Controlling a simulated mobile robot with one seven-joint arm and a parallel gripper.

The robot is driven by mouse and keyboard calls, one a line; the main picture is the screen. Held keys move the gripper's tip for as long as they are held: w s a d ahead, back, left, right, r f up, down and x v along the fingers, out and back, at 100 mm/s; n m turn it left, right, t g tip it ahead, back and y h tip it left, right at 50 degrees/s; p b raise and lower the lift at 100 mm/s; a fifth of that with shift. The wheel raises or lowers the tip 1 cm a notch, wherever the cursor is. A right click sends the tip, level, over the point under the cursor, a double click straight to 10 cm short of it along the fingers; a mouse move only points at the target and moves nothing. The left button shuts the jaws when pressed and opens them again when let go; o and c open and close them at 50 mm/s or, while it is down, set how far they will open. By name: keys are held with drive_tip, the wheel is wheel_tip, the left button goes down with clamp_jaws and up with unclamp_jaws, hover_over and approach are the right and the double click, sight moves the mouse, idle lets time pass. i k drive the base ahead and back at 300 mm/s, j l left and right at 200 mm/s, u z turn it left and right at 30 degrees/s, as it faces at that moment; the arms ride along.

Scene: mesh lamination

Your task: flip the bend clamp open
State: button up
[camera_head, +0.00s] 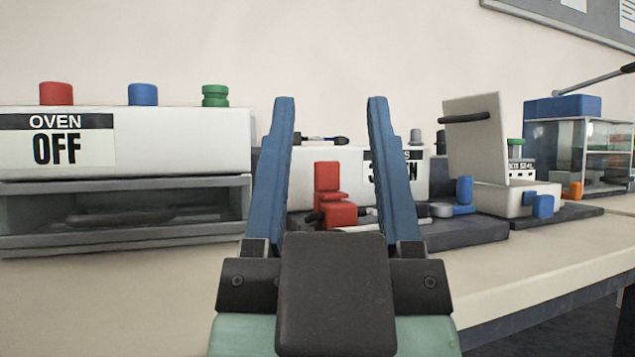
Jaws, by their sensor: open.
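My gripper (331,105) is in the foreground with its two blue fingers upright and wide apart, empty between them. Behind the fingers, a red stepped block (328,185) stands on a dark base, in line with the gap. A smaller blue block (463,196) stands on the same base, right of the fingers. Either block may be part of the bend clamp; I cannot tell which piece is the clamp or how it stands. The right finger hides part of this station, including most of a sign on a white box (345,165).
A white oven (190,140) marked OFF, with red, blue and green buttons, stands at left. At right, a device has a raised grey panel (475,140) with a black handle. A blue-topped clear cabinet (572,150) stands beyond it. The front bench top (560,255) is clear.

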sight(327, 173)
drive_tip(key=i+l+u, duration=0.1)
drive_tip(key=l+u, duration=0.25)
drive_tip(key=l, duration=0.25)
drive_tip(key=l+u, duration=0.4)
drive_tip(key=l, duration=0.2)
